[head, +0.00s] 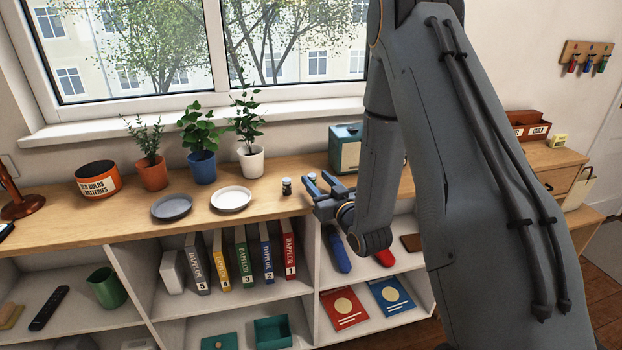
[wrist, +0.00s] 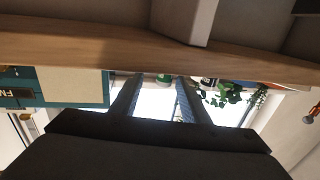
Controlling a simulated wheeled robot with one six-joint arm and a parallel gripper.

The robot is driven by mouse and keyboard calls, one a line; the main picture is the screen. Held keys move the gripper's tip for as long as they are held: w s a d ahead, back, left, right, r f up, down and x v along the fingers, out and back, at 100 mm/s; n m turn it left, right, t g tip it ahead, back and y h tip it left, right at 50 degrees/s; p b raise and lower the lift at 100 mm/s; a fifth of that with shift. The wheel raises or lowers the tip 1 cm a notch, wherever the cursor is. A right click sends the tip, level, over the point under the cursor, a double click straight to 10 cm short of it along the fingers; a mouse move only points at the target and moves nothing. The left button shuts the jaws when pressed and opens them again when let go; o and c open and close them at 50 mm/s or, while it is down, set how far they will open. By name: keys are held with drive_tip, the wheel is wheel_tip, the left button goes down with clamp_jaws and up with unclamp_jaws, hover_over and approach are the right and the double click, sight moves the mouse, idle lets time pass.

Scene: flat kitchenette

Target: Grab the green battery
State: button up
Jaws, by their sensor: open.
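In the wrist view, which appears upside down, a small green battery (wrist: 163,78) shows between the two fingers of my gripper (wrist: 160,85), near the wooden counter top. The fingers are apart, and I see no contact with the battery. In the head view, my gripper (head: 318,181) is open at the counter's front part, right of the white plate. A small item (head: 311,177) shows just behind its left fingertip, mostly hidden and its colour unclear. Another small dark battery-like item (head: 287,186) stands to the left of the fingers.
A white plate (head: 231,199), a grey plate (head: 171,208), potted plants and an orange-black "old bulbs batteries" bin (head: 97,179) stand to the left on the counter (head: 125,220). A teal box (head: 345,150) stands behind my gripper. Shelves with binders lie below.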

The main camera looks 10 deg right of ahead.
sight(310, 174)
drive_tip(key=shift+w+a, duration=0.45)
drive_tip(key=shift+w, duration=0.4)
drive_tip(key=w+p, duration=0.1)
drive_tip(key=w, duration=0.1)
drive_tip(key=w+a+p, duration=0.1)
drive_tip(key=w, duration=0.1)
drive_tip(key=shift+w+a+r, duration=0.1)
drive_tip(key=shift+w, duration=0.3)
drive_tip(key=shift+c, duration=0.3)
clamp_jaws()
